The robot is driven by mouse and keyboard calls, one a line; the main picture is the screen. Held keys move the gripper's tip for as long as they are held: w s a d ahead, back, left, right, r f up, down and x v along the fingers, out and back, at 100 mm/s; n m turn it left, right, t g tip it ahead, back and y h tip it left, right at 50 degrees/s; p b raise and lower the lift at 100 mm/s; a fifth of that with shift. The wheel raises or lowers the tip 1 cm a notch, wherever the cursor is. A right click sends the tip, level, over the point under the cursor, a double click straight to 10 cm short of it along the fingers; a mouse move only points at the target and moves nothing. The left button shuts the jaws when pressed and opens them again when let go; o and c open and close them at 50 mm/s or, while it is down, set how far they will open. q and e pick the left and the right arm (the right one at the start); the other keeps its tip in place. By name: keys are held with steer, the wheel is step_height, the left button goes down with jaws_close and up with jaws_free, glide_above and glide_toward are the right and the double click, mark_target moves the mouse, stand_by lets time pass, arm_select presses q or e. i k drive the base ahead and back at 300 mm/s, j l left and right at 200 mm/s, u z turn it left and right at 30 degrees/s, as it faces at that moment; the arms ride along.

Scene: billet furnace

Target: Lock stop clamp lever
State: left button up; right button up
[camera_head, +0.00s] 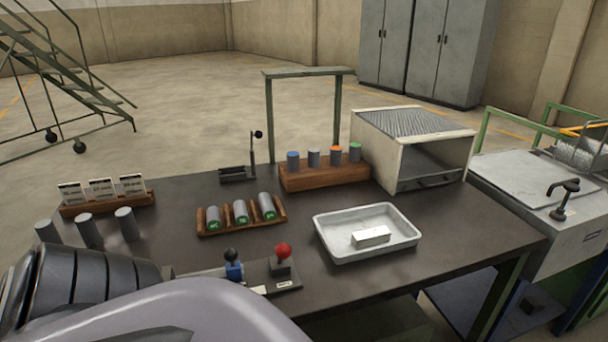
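A small dark clamp-like fixture (238,174) stands at the back of the dark table, with an upright lever (253,150) that ends in a black knob. At the front edge are two more short levers, one with a red ball knob (284,250) and one with a black knob on a blue base (233,265). I cannot tell from labels which is the stop clamp lever. My own arm fills the lower left and hides the table's front left corner. Neither gripper's fingertips show, and nothing of mine is seen touching a lever.
A wooden rack (240,228) holds several grey cylinders. A wooden block (325,175) holds several colour-topped cylinders. A box furnace (410,150) stands back right. Three loose cylinders and a card holder (105,202) stand left.

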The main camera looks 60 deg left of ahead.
mark_target(283, 251)
steer(key=u, duration=1.85)
